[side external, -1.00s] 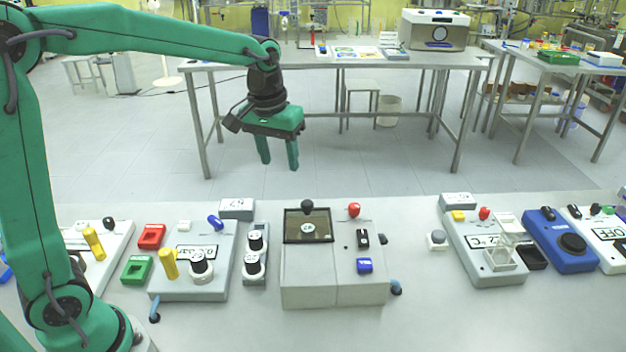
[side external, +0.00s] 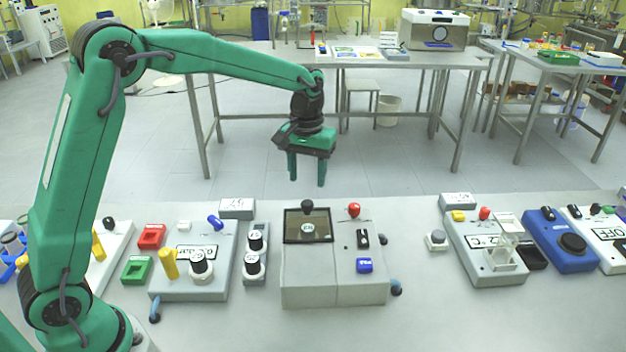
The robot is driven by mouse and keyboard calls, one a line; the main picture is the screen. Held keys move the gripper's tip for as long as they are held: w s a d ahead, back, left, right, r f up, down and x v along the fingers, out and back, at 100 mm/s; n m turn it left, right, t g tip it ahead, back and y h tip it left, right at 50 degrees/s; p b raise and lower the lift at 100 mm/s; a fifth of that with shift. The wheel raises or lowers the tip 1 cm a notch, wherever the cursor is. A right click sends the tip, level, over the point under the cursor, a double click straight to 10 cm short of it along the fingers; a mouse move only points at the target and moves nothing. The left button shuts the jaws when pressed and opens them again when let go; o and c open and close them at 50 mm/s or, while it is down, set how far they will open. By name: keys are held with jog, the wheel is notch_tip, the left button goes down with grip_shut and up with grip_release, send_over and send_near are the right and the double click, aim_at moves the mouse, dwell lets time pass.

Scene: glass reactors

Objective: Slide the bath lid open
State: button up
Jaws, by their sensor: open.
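The bath is the grey box (side external: 308,275) in the middle of the table. A dark, see-through lid (side external: 307,226) with a black knob (side external: 307,206) at its far edge covers the top left of the box. A round white label shows through the lid. My gripper (side external: 306,183) is open and empty, pointing down in the air above and apparently behind the lid. Its two green fingers are apart and touch nothing.
On the box's right part are a red knob (side external: 354,210), a black switch (side external: 362,238) and a blue button (side external: 364,265). A panel with a yellow post (side external: 168,263) stands left; another panel (side external: 487,250) stands right.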

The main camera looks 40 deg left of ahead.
aim_at(307, 203)
jog(key=shift+f, duration=3.55)
grip_shut()
